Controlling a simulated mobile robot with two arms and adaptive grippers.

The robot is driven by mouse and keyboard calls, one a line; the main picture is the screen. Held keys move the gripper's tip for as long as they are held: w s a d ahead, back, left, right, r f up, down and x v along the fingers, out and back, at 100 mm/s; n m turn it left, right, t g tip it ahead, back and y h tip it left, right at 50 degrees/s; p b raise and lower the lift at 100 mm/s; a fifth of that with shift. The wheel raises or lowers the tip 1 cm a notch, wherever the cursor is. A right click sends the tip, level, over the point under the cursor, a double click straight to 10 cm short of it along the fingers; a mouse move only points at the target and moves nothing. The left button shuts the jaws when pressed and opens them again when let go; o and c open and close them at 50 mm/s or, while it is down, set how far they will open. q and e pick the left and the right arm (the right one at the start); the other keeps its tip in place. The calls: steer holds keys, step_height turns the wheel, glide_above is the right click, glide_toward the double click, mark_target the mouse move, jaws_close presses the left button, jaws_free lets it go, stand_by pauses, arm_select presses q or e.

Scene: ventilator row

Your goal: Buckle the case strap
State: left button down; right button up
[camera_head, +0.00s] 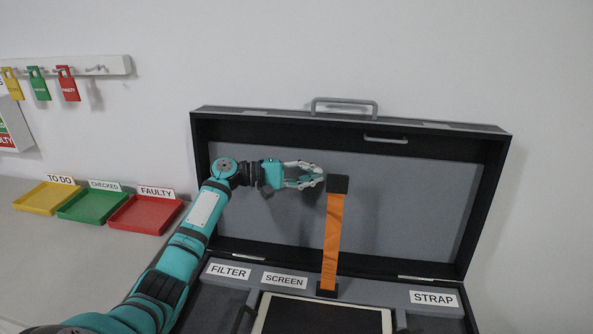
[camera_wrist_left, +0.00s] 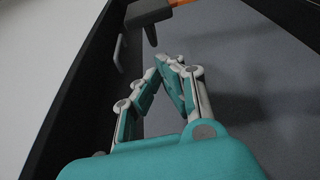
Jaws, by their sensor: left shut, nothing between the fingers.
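The orange case strap (camera_head: 334,240) stands upright in front of the open case's lid, rising from a dark base (camera_head: 327,290) near the hinge side. Its black buckle end (camera_head: 338,183) is at the top. In the left wrist view the dark buckle (camera_wrist_left: 148,13) is at the top, with a bit of orange strap (camera_wrist_left: 180,2) beside it. My left gripper (camera_head: 318,175) is just left of the buckle, its fingers shut and empty. Its closed fingertips also show in the left wrist view (camera_wrist_left: 170,62), apart from the buckle in that picture. My right gripper is not in view.
The case lid (camera_head: 270,170) stands open against the wall, with a handle (camera_head: 344,104) on top. A tablet-like screen (camera_head: 320,318) lies in the case between FILTER, SCREEN and STRAP labels. Yellow, green and red trays (camera_head: 145,215) sit at left.

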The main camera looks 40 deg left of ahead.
arm_select(q)
steer(key=shift+x, duration=1.45)
